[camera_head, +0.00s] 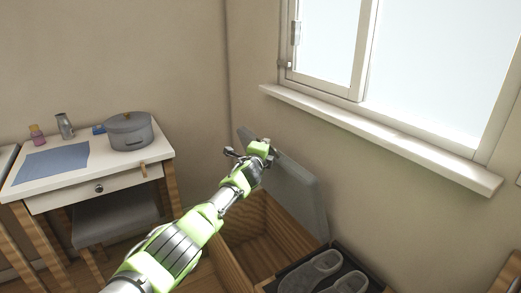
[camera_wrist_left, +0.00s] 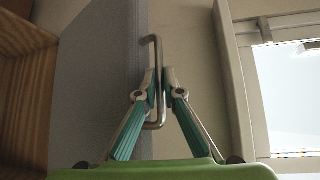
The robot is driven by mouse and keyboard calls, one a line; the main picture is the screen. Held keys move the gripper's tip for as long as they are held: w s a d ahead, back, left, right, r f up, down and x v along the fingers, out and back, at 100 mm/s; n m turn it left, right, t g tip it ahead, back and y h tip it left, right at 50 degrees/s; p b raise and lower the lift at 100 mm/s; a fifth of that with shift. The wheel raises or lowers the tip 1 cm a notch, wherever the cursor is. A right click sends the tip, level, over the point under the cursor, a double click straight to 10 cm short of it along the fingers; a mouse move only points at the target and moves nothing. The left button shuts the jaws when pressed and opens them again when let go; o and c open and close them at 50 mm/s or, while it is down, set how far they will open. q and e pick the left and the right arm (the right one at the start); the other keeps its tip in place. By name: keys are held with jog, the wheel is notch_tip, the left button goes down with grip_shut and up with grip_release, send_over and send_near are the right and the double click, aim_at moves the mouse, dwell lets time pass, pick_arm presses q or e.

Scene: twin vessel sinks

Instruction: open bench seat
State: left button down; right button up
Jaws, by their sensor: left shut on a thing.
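The bench (camera_head: 235,253) is a wooden box below the window, and its inside shows. Its grey seat lid (camera_head: 299,196) stands raised, close to the wall under the sill. In the left wrist view the lid (camera_wrist_left: 95,85) is a grey panel left of the fingers, with a metal bar handle (camera_wrist_left: 152,39) on it. My left gripper (camera_head: 261,154) is at the lid's upper edge. In the wrist view its fingers (camera_wrist_left: 160,80) are shut on the handle. My right gripper is in neither view.
Grey shoes (camera_head: 325,265) sit on a dark tray at the bench's right. A white-topped desk (camera_head: 75,183) at the left holds a grey pot (camera_head: 130,132), a blue sheet (camera_head: 50,164) and small bottles. A grey stool (camera_head: 115,217) is under it. The window sill (camera_head: 380,136) juts out above the lid.

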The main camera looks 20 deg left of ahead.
pick_arm(q)
jog(key=shift+w+d+r, duration=0.25)
jog(key=shift+w+r, duration=0.05)
jog(key=shift+r, duration=0.25)
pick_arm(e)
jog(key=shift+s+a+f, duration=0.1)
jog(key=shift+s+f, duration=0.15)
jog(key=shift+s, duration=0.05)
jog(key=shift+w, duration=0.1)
pick_arm(q)
jog(key=c, duration=2.2)
grip_release()
jog(key=shift+o, duration=0.2)
jog(key=s+r, duration=0.1)
jog(key=s, duration=1.1)
jog(key=shift+d+r, duration=0.25)
jog(key=shift+d, duration=0.2)
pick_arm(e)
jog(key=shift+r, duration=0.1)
pick_arm(q)
jog(key=shift+f, duration=0.1)
